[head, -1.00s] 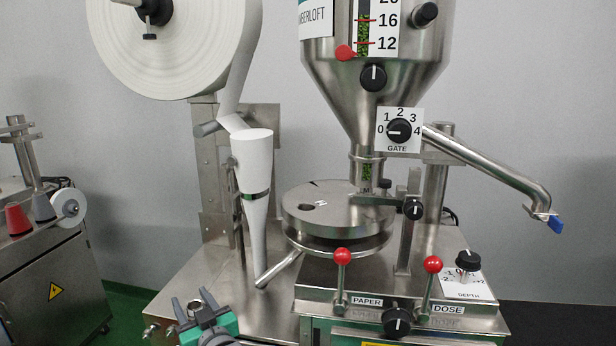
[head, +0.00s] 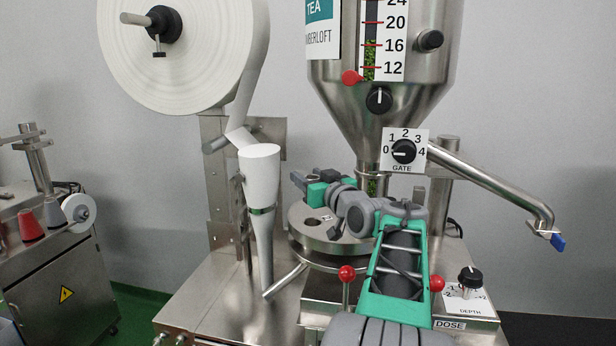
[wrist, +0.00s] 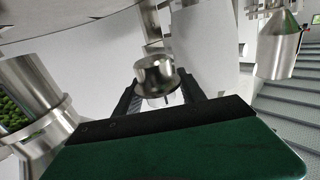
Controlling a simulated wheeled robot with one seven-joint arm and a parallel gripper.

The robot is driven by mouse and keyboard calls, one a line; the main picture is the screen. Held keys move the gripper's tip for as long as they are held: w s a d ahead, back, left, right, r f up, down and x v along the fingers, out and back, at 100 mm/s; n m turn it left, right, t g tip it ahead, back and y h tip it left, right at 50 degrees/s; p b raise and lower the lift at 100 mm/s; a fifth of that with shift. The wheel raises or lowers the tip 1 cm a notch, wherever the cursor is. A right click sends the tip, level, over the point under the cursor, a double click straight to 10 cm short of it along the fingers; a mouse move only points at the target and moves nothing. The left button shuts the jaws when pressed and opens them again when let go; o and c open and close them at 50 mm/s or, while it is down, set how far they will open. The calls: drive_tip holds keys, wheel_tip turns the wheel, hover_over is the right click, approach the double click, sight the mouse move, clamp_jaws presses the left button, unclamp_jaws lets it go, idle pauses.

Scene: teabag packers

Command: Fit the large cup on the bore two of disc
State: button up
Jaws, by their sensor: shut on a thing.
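The round metal disc (head: 300,240) lies flat below the hopper neck. One dark bore (head: 313,222) shows near its left front. My gripper (head: 301,181) is above the disc's left rear part, pointing left. In the wrist view a shiny metal cup (wrist: 155,72) with a wide flanged rim sits between my two dark fingers, which are shut on it. I cannot tell the cup in the head view, nor judge its size. My wrist and forearm hide the right part of the disc and any bores there.
The hopper (head: 375,110) and its neck stand just behind my arm. The white paper forming tube (head: 261,180) is close on the left. Red-knobbed levers (head: 346,273) and the depth knob (head: 470,277) stand in front. The wrist view shows the tea-filled neck (wrist: 35,95) at left.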

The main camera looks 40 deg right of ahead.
drive_tip(key=shift+f+b, duration=0.1)
drive_tip(key=shift+b, duration=0.3)
drive_tip(key=shift+s+f+b, duration=0.15)
drive_tip(key=shift+b, duration=0.2)
wheel_tip(320, 180, down, 5)
drive_tip(key=b, duration=0.5)
drive_tip(key=shift+a+f, duration=0.1)
drive_tip(key=shift+f, duration=0.1)
drive_tip(key=shift+y+b, duration=0.3)
drive_tip(key=shift+b, duration=0.8)
idle(0.6)
drive_tip(key=shift+f+b, duration=1.3)
drive_tip(key=shift+b, duration=0.1)
drive_tip(key=o, duration=1.5)
drive_tip(key=shift+f, duration=0.1)
